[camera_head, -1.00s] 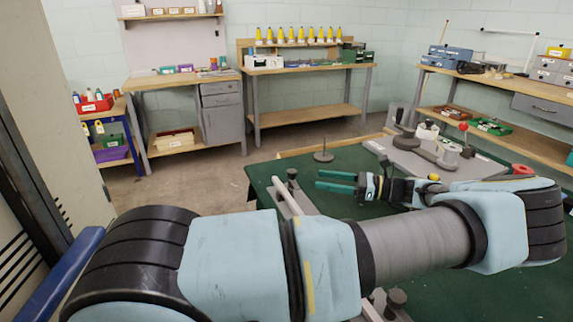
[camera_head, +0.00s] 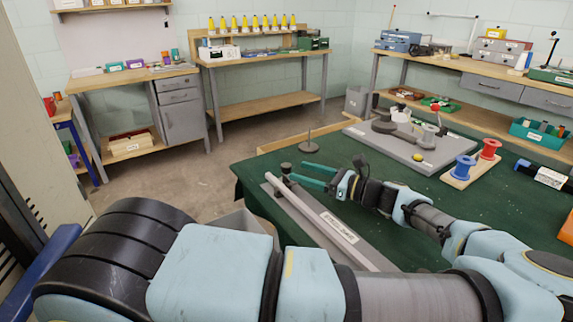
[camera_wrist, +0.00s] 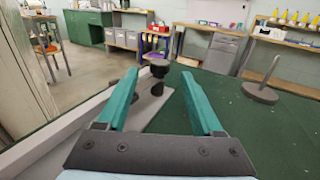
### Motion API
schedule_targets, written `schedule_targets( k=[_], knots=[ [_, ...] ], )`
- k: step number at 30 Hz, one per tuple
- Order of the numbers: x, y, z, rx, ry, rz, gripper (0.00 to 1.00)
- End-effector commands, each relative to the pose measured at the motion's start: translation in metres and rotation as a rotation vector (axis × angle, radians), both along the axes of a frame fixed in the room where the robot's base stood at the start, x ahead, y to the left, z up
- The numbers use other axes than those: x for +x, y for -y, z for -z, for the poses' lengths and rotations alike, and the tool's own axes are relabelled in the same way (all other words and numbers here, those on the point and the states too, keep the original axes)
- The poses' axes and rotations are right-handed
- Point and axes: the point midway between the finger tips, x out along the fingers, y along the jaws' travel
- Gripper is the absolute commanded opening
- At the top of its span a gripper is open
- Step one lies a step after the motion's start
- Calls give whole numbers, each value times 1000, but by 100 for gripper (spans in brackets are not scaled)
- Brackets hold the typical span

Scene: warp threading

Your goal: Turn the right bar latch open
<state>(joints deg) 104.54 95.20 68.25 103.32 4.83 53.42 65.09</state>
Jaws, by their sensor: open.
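My gripper (camera_head: 302,174) has two teal fingers, spread apart and empty. It is at the far end of a long grey metal fixture (camera_head: 318,212) with a labelled pale bar, on the green table. A dark round knob (camera_head: 286,168), apparently the latch's, stands at that end, just left of the fingertips. In the wrist view the open gripper (camera_wrist: 159,77) points toward this black knob (camera_wrist: 159,66), which shows between and slightly beyond the fingertips. I see no contact. Whether the latch is turned I cannot tell; the fixture's near end is hidden by my arm.
A weighted spindle (camera_head: 310,143) stands behind the gripper on the green table (camera_head: 420,240). A grey board (camera_head: 400,150) with round parts lies further right. A wooden holder (camera_head: 470,175) carries blue and red spools. Green tabletop right of the fixture is partly clear.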

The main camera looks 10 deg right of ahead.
Motion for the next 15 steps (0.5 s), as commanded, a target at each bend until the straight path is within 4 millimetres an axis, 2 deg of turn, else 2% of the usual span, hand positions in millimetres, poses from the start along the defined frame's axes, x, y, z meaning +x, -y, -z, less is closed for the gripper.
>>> schedule_targets(
  k=[1,6,15],
  knots=[
    [6,-10,-3,5,2,-4,68],
    [23,-30,-2,3,1,-3,68],
    [34,-45,0,0,0,-1,68]
  ],
)
